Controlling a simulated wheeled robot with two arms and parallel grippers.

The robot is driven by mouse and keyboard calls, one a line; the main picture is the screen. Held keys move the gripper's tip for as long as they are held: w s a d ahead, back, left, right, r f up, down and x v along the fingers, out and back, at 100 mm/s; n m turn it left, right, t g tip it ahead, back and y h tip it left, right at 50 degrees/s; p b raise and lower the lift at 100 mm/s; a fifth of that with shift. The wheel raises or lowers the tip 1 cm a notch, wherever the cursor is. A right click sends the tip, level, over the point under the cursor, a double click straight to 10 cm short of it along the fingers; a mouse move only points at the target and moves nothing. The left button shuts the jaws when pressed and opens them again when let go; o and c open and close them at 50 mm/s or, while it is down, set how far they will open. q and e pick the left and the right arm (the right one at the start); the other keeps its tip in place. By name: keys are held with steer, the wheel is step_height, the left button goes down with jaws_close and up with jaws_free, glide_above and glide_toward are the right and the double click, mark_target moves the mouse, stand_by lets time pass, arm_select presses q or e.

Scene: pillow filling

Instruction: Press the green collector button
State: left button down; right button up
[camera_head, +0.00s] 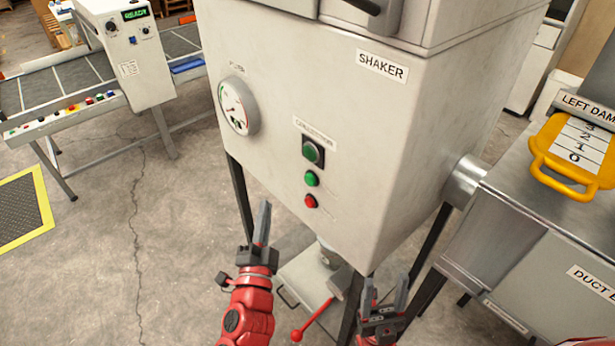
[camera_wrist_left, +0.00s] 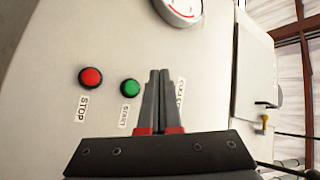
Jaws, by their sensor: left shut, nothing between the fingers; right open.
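The grey shaker cabinet (camera_head: 300,80) has a column of controls on its front in the head view. A blurred label (camera_head: 315,130) sits above a dark green button in a square black housing (camera_head: 313,151). Below it are a smaller green button (camera_head: 312,178) and a red button (camera_head: 311,200). The left wrist view shows a red button marked STOP (camera_wrist_left: 91,78) and a green button marked START (camera_wrist_left: 130,88). My left gripper (camera_head: 265,208) is shut and empty, below and left of the buttons; its fingers (camera_wrist_left: 160,75) partly cover another label. My right gripper (camera_head: 386,290) is open and empty, lower right.
A round gauge (camera_head: 236,106) sits left of the buttons. A conveyor (camera_head: 60,85) stands at the left. A duct box (camera_head: 540,250) with a yellow damper handle (camera_head: 548,178) stands at the right. A red lever (camera_head: 312,322) is below the cabinet.

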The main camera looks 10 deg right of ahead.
mark_target(310, 180)
arm_select(q)
steer(key=w+d+b, duration=0.2)
steer(key=w+d, duration=0.3)
steer(key=d, duration=0.2)
stand_by(0.5)
steer(key=shift+d, duration=0.1)
steer(key=shift+w+d, duration=0.1)
steer(key=shift+w, duration=0.05)
stand_by(1.7)
steer(key=shift+w+d+b, duration=0.2)
steer(key=shift+d+b, duration=0.05)
steer(key=shift+b, duration=0.05)
